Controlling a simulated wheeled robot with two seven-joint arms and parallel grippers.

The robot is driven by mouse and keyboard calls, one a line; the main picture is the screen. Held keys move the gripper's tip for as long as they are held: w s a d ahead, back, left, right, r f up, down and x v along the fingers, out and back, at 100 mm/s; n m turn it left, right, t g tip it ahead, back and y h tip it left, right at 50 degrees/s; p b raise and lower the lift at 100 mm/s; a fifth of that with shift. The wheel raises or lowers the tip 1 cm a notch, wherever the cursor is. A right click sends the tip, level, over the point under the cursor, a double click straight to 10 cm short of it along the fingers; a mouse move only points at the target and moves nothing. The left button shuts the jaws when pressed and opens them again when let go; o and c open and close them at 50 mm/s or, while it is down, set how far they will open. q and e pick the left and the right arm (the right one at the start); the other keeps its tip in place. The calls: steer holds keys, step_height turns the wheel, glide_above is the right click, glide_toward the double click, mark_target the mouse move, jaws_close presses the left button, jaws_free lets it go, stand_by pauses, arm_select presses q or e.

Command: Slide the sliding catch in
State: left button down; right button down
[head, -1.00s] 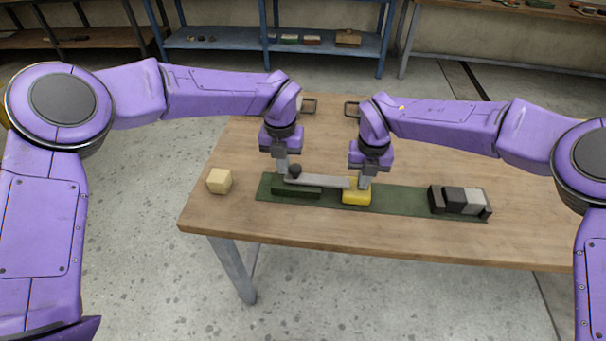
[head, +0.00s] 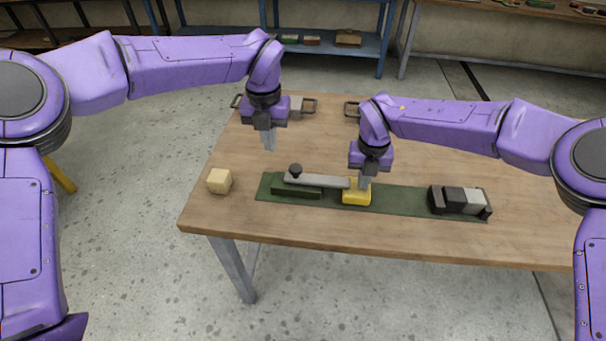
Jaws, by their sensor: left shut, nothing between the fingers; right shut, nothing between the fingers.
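The sliding catch is a grey flat bar (head: 322,181) with a dark round knob (head: 295,170) near its left end. It lies over a dark green block (head: 296,192) on a green base plate (head: 405,205). The bar's right end reaches the yellow block (head: 356,196). My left gripper (head: 269,148) is shut and empty, raised above the table behind and left of the knob, apart from it. My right gripper (head: 364,184) is shut with its fingertips down at the yellow block by the bar's right end; whether it touches cannot be told.
A cream cube (head: 220,181) sits left of the plate. A dark holder with black and grey blocks (head: 459,200) stands on the plate's right end. A tray with handles (head: 297,106) is at the table's back. The wooden table (head: 330,245) is clear in front.

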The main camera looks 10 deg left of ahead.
steer(key=shift+s+f, duration=0.2)
steer(key=shift+f, duration=0.1)
steer(key=shift+w+r, duration=0.1)
steer(key=shift+r, duration=0.8)
step_height(320, 180, up, 8)
steer(key=shift+f, duration=0.15)
steer(key=shift+w, duration=0.1)
